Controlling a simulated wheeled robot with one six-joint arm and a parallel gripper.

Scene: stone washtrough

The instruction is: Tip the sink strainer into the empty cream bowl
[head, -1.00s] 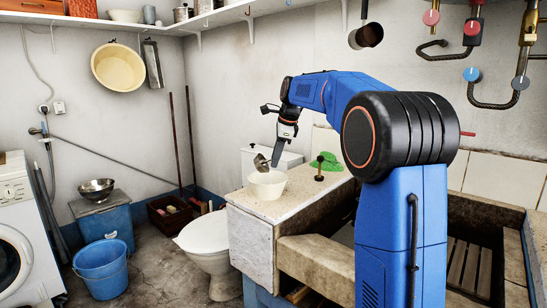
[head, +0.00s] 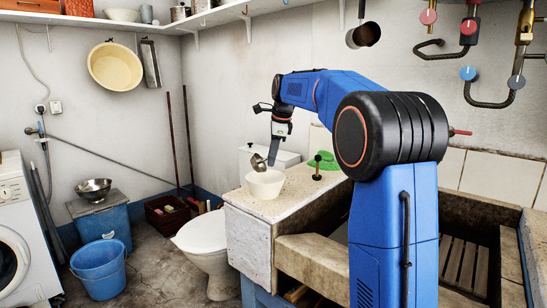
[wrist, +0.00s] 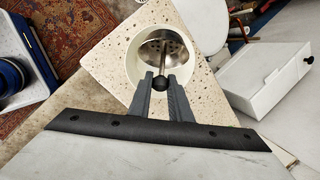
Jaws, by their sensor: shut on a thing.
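My gripper (head: 273,155) points down over the counter and is shut on the sink strainer (head: 259,163), a small grey metal cup. In the wrist view the fingertips (wrist: 160,84) close on the dark knob of the strainer's stem, and the perforated metal of the strainer (wrist: 172,50) shows inside the outline of the bowl. The cream bowl (head: 265,185) stands upright on the speckled counter, just below the strainer; its rim also shows in the wrist view (wrist: 132,62). The strainer is tilted in the head view. Any contents of the strainer or bowl are hidden from me.
The speckled counter (head: 290,203) has a green cloth (head: 325,161) and a dark upright plunger-like handle (head: 317,168) to the bowl's right. A toilet (head: 205,238) stands left of the counter, with its white cistern (wrist: 262,77) close by. The stone trough lies right.

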